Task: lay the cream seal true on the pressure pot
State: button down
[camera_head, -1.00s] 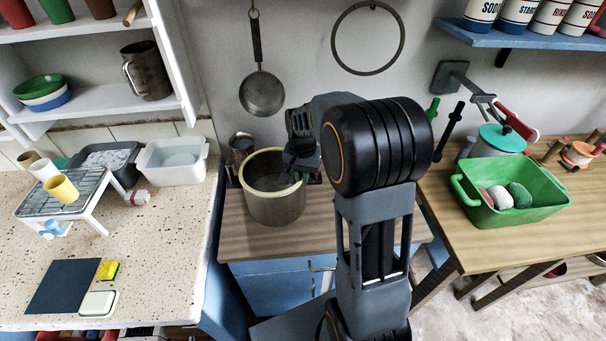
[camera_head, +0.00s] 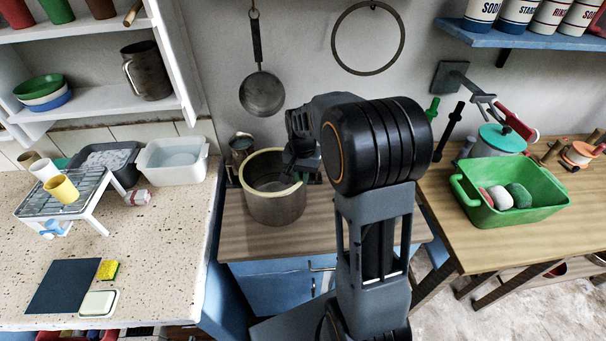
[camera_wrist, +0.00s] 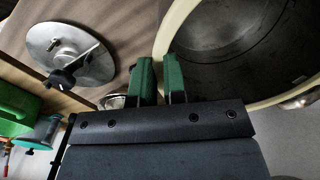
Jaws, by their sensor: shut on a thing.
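The pressure pot (camera_head: 275,211) is a grey metal pot standing open on the low wooden top between the two worktops. The cream seal (camera_head: 244,177) is a pale ring that shows around the pot's mouth. In the wrist view the seal (camera_wrist: 170,32) curves around the pot's dark inside (camera_wrist: 222,45). Whether it lies flat all around the rim I cannot tell. My gripper (camera_head: 298,177) is at the right side of the pot's mouth. Its green fingertips (camera_wrist: 160,68) are shut on the seal's edge, and the exact contact is partly hidden by the fingers.
A round metal lid (camera_wrist: 68,52) with a black knob lies on wood in the wrist view. A metal jug (camera_head: 241,148) stands close behind the pot at left. A green tub (camera_head: 520,211) stands on the right table. A pan (camera_head: 262,94) hangs above.

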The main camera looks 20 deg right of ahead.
dwell(0.4)
jog(key=c, duration=0.6)
grip_release()
jog(key=shift+r+p, duration=2.7)
jog(key=shift+r, duration=0.8)
jog(key=shift+n, duration=0.3)
jog(key=s+a+r+n+t, duration=0.1)
jog(key=s+a+r+n, duration=0.1)
jog(key=s, duration=0.3)
jog(key=s+a+r+n+t, duration=0.2)
jog(key=s+r, duration=0.2)
jog(key=s, duration=0.1)
jog(key=s+a+r+n+t, duration=0.1)
jog(key=s+a+r+n, duration=0.1)
jog(key=s, duration=0.4)
jog(key=shift+s+a+r+n+t, duration=0.1)
jog(key=shift+a+r+n+t, duration=0.05)
jog(key=shift+r+n+t, duration=0.25)
